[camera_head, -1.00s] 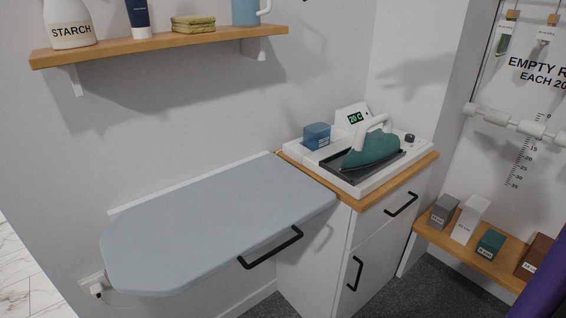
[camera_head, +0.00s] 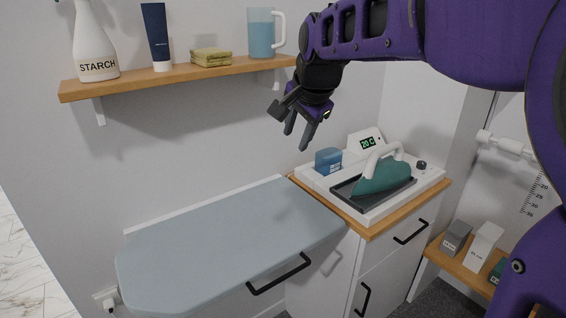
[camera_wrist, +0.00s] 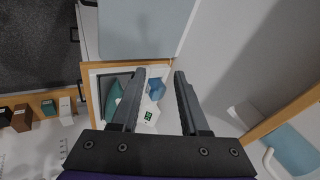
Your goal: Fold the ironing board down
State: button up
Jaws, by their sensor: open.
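The ironing board (camera_head: 225,240) is a light blue-grey board, level and hinged out from the wall on its long back edge. A black bar handle (camera_head: 279,275) is fixed along its front edge. In the wrist view part of the board (camera_wrist: 140,27) shows at the top. My gripper (camera_head: 297,140) is open and empty, well above the board's right end and the iron station, apart from both. In the wrist view its two fingers (camera_wrist: 158,72) are spread with nothing between them but the distant station.
A teal iron (camera_head: 382,178) rests on a white station on the cabinet (camera_head: 390,243) at the board's right. A wooden shelf (camera_head: 180,77) with a starch bottle (camera_head: 95,45), tube, cloth and jug (camera_head: 261,35) is on the wall above. Small boxes stand on a low shelf at right.

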jog(key=s+f+m+g+p, duration=0.2)
jog(key=s+f+g, duration=0.3)
jog(key=s+f, duration=0.75)
jog(key=b, duration=1.1)
send_near(287, 275)
jog(key=f, duration=0.5)
jog(key=a+f, duration=0.1)
jog(key=f, duration=0.1)
jog(key=shift+w+a+f, duration=0.1)
jog(key=shift+w+f, duration=0.2)
jog(key=shift+w, duration=0.1)
jog(key=shift+c, duration=0.2)
grip_shut()
